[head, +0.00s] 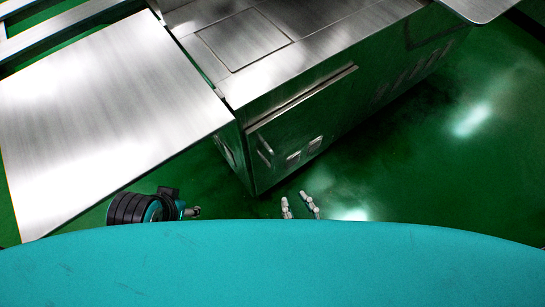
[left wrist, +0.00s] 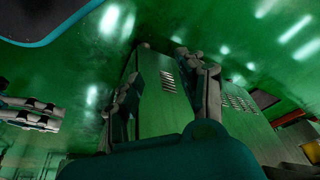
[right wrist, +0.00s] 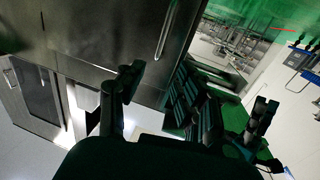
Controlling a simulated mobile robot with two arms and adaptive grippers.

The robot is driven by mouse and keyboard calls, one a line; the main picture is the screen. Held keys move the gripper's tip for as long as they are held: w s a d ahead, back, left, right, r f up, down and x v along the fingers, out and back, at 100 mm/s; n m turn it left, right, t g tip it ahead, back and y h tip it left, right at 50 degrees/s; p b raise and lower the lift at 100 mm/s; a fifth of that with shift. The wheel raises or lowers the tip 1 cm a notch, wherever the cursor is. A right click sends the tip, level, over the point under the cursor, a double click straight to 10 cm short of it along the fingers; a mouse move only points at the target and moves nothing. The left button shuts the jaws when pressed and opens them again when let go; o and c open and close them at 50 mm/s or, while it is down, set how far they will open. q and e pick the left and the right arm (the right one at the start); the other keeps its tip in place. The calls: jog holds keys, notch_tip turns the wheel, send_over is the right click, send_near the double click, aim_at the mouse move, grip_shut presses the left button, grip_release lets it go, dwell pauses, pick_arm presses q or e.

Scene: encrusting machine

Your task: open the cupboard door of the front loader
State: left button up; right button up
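The steel cupboard (head: 325,110) has a green-reflecting front door (head: 268,175) with a bar handle (head: 265,152) near its left edge. The door looks shut. The right wrist view shows a steel panel (right wrist: 95,40) with a long bar handle (right wrist: 166,28), probably the same one. My right gripper (head: 299,203) is open and empty, in front of the door and apart from the handle; its spread fingers show in the right wrist view (right wrist: 195,95). My left gripper (head: 193,212) is farther left; in the left wrist view (left wrist: 162,55) its fingers are apart and empty.
A large steel table plate (head: 90,110) adjoins the cupboard on the left, above my left arm. Vented steel panels (left wrist: 148,100) show in the left wrist view. Green floor (head: 430,180) is clear to the right of the cupboard.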

aim_at(273, 160)
jog(key=b+x, duration=0.1)
jog(key=x, duration=1)
jog(key=shift+w+f+b, duration=0.1)
jog(key=shift+b, duration=0.2)
jog(key=x, duration=0.3)
pick_arm(q)
jog(key=w, duration=0.1)
jog(key=w+t, duration=0.1)
jog(key=w+d+f, duration=0.1)
jog(key=shift+w+t, duration=0.1)
jog(key=shift+t, duration=0.3)
pick_arm(e)
grip_shut()
